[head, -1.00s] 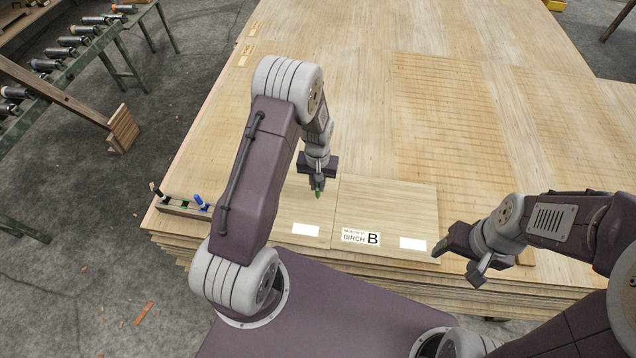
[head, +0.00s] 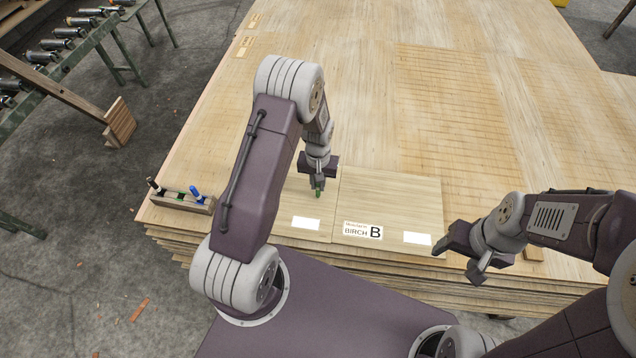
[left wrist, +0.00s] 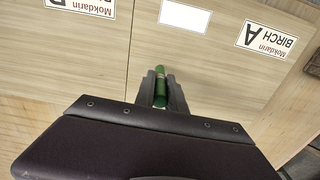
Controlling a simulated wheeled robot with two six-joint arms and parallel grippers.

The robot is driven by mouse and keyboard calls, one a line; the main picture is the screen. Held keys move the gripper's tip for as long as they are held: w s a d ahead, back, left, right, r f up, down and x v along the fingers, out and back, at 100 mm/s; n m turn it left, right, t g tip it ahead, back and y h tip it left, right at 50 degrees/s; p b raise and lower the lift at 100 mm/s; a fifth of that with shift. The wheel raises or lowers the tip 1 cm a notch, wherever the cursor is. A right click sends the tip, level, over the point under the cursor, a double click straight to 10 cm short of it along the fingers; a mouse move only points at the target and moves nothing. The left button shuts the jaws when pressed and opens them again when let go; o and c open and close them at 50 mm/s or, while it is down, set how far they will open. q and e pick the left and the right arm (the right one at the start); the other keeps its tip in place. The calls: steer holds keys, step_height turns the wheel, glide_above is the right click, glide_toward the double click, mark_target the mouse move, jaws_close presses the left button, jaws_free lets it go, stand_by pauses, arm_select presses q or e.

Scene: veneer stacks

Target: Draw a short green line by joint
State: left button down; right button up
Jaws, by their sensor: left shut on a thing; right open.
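My left gripper (head: 318,184) is shut on a green marker (head: 317,192), held pointing down over the left sheet, just left of the joint (head: 337,205). The left wrist view shows the green marker (left wrist: 160,88) between the fingers, with the joint (left wrist: 131,50) beside it. I cannot tell whether the tip touches the wood. The right sheet (head: 390,200) carries a "BIRCH B" label (head: 363,231); a "BIRCH A" label (left wrist: 265,38) shows on the other sheet in the left wrist view. My right gripper (head: 470,258) is open and empty near the front edge.
A wooden pen holder (head: 172,203) with a blue marker (head: 195,192) and a dark one stands at the stack's left corner. White blank labels (head: 306,223) (head: 417,239) lie on the sheets. The large veneer stack (head: 330,60) stretches clear behind. A roller conveyor stands at far left.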

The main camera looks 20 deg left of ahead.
arm_select(q)
steer(key=shift+f, duration=0.6)
stand_by(1.1)
steer(key=shift+d, duration=0.1)
steer(key=shift+w+d, duration=0.25)
steer(key=shift+d, duration=0.9)
steer(key=shift+d, duration=0.15)
steer(key=shift+w+d, duration=0.15)
steer(key=shift+d, duration=0.4)
steer(key=shift+w+d, duration=0.15)
steer(key=shift+d, duration=0.35)
step_height(320, 180, up, 7)
steer(key=p, duration=0.5)
steer(key=shift+p, duration=0.3)
